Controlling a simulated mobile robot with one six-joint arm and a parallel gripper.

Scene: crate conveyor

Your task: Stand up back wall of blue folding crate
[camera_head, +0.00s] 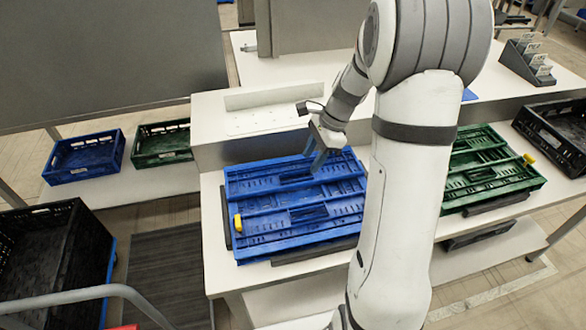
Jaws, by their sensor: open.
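The blue folding crate (285,221) lies flat on the white table in the middle of the head view. Its walls look folded down, with a yellow latch (238,222) at its left edge. My gripper (314,160) is open and empty, pointing down over the back part of the crate. I cannot tell whether its fingers touch the crate. My arm hides the crate's right edge.
A green folded crate (497,170) lies to the right, beyond my arm. A dark crate (556,128) stands at far right. Upright blue (85,160) and green (161,145) crates stand at left. A raised white ledge (262,112) borders the table behind the blue crate.

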